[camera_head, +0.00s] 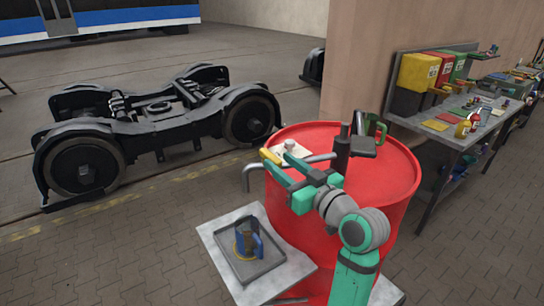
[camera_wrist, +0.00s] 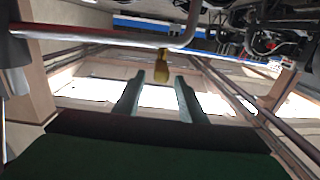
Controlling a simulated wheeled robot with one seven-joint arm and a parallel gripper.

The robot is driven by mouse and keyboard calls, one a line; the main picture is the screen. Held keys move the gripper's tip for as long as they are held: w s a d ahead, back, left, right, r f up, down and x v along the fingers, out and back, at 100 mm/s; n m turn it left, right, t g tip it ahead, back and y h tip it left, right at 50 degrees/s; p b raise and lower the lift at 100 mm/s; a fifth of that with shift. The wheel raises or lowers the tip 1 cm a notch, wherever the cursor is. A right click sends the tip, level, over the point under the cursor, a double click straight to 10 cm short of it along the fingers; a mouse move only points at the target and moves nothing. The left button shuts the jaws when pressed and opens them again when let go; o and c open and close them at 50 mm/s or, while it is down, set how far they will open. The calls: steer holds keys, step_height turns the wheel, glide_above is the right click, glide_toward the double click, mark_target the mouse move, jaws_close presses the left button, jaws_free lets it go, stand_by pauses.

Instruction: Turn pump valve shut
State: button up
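A red drum (camera_head: 395,180) carries a dark hand pump (camera_head: 342,150) with a grey bent spout (camera_head: 250,172) reaching out to the left. The yellow valve handle (camera_head: 270,156) shows at the spout, right by my fingertips. My gripper (camera_head: 280,165) reaches over the drum top from the front. In the wrist view my gripper (camera_wrist: 158,88) has its two fingers apart, with a clear gap. The yellow handle (camera_wrist: 163,68) lies between the fingertips or just beyond them. I cannot tell whether either finger touches it. The grey spout (camera_wrist: 110,38) runs across the top of that view.
A metal plate (camera_head: 213,234) with a grey tray (camera_head: 272,264) stands at the drum's front left; a blue-and-dark object (camera_head: 248,240) sits in the tray. A pale block (camera_head: 291,150) is on the drum top. A workbench (camera_head: 447,128) is at right, a bogie (camera_head: 150,128) at left.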

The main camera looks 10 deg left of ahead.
steer(key=shift+v, duration=1.65)
steer(key=s+d+f+m+t+h, duration=0.1)
steer(key=s+f+m+h, duration=0.15)
steer(key=f, duration=0.65)
steer(key=s+d+f+m+t+h, duration=0.15)
steer(key=f+m, duration=0.25)
steer(key=f, duration=0.4)
steer(key=s+d+f+m+t+h, duration=0.1)
steer(key=s+f+m+h, duration=0.2)
steer(key=f, duration=0.6)
steer(key=s+d+f+m+h, duration=0.25)
steer(key=s+f+h, duration=0.25)
steer(key=s+f, duration=0.65)
steer(key=s+d+r+n+h, duration=0.1)
steer(key=s+r+n, duration=0.1)
steer(key=s, duration=2.3)
steer(key=shift+s+n+g, duration=0.3)
steer(key=shift+n+g, duration=0.05)
steer(key=shift+n, duration=0.05)
